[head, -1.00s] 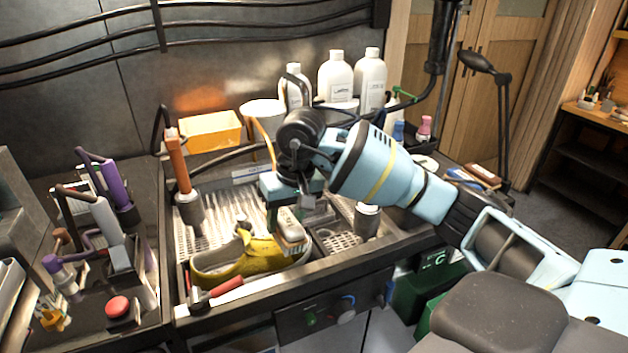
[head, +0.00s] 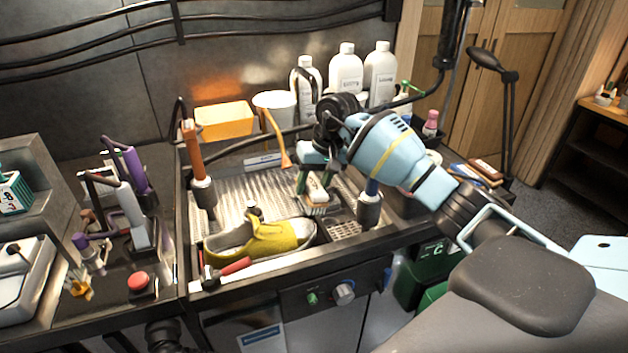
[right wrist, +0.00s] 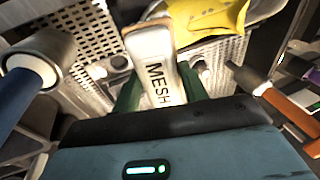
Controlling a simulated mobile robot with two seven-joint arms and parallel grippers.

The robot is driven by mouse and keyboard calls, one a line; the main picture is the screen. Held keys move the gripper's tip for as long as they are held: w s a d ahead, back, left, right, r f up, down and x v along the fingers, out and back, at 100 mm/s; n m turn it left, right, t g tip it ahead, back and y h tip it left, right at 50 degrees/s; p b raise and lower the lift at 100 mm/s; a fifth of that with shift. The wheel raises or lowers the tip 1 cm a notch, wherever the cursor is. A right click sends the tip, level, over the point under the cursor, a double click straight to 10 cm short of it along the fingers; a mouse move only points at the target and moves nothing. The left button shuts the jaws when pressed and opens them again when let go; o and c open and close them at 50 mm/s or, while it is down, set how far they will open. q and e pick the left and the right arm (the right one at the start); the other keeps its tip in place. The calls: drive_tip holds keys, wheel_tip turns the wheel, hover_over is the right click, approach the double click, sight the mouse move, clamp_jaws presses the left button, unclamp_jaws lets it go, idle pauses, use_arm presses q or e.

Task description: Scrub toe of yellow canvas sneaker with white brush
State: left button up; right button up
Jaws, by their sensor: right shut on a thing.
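The yellow canvas sneaker (head: 272,239) lies in the sink station, its toe pointing right; a yellow part of it shows at the top of the right wrist view (right wrist: 212,18). My right gripper (head: 314,186) is shut on a pale brush (head: 318,207), held with its bristles down. The brush's white back reads "MESH" in the right wrist view (right wrist: 152,58). The brush is just behind and above the toe, seemingly apart from it. My left gripper is not clearly in view.
A red-handled tool (head: 233,267) lies at the station's front edge, before the sneaker. An orange-handled tool (head: 193,150) stands left and a blue-handled one (head: 370,195) stands right of the brush. White bottles (head: 345,75) and an orange bin (head: 224,121) are behind.

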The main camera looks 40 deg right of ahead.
use_arm(q)
drive_tip(key=shift+s+d+f+b, duration=0.25)
drive_tip(key=shift+s+f+b, duration=0.1)
drive_tip(key=shift+f, duration=0.05)
use_arm(e)
drive_tip(key=shift+s+x, duration=0.15)
drive_tip(key=shift+x, duration=1.05)
drive_tip(key=shift+s+x, duration=0.1)
drive_tip(key=shift+x, duration=1.1)
drive_tip(key=shift+a, duration=0.1)
use_arm(q)
drive_tip(key=shift+s+f+b, duration=0.4)
drive_tip(key=shift+s+f, duration=0.1)
drive_tip(key=shift+f, duration=0.2)
use_arm(e)
drive_tip(key=shift+x, duration=0.95)
